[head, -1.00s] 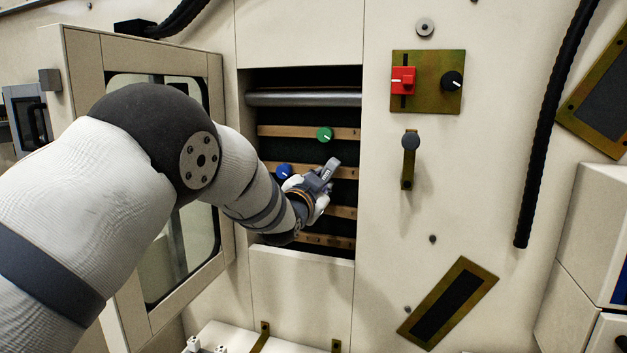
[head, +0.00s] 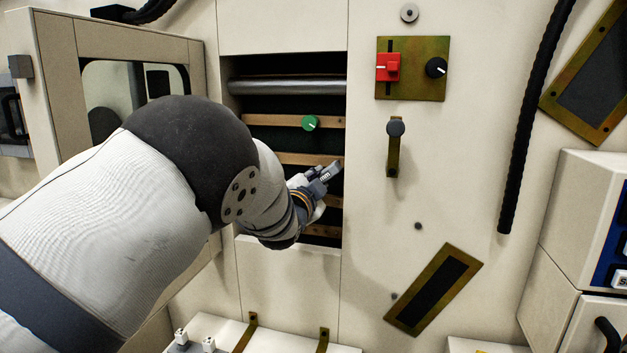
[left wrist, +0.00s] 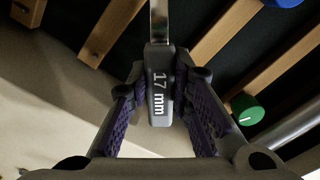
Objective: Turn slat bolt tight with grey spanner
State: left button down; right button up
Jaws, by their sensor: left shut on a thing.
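My left gripper (head: 312,188) is shut on the grey spanner (head: 329,170), in front of the slatted opening near its right edge. In the left wrist view the spanner (left wrist: 160,95) is marked "17 mm", and its handle lies between the ribbed purple pads of my left gripper (left wrist: 160,84). The spanner's shank runs out of the top of that view, so its working end is hidden there. Wooden slats (head: 290,158) cross the dark opening. I cannot make out the slat bolt, or whether the spanner touches it. My right gripper is not in view.
A green knob (head: 310,123) sits on an upper slat. A blue knob (left wrist: 284,2) shows at the wrist view's top edge. An open windowed door (head: 60,80) stands left. Right are a red switch (head: 388,67), a black knob (head: 436,67) and a lever (head: 395,145).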

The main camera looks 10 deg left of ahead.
pick_arm(q)
jog(key=s+d+f+m, duration=0.1)
jog(key=s+f+m, duration=0.1)
jog(key=s, duration=0.4)
jog(key=shift+d+m+p, duration=0.35)
jog(key=shift+m, duration=0.35)
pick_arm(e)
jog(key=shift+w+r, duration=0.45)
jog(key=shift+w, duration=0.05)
pick_arm(q)
jog(key=shift+a, duration=0.1)
